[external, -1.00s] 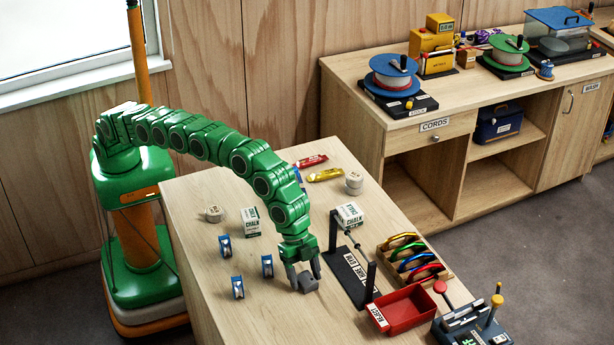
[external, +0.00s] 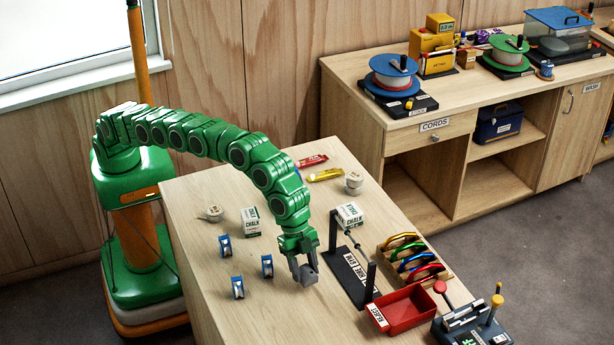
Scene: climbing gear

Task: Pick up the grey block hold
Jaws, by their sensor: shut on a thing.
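The grey block hold (external: 309,277) is a small dark grey block between the jaws of my gripper (external: 304,272). My gripper is shut on it and points down over the front part of the wooden table. The block appears a little above the tabletop. The fingers cover part of its sides.
To the right stand a black labelled stand (external: 352,276), a red tray (external: 404,311) and a wooden rack of coloured carabiners (external: 414,258). Several small blue items (external: 238,287) stand to the left. A chalk box (external: 348,215) is behind.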

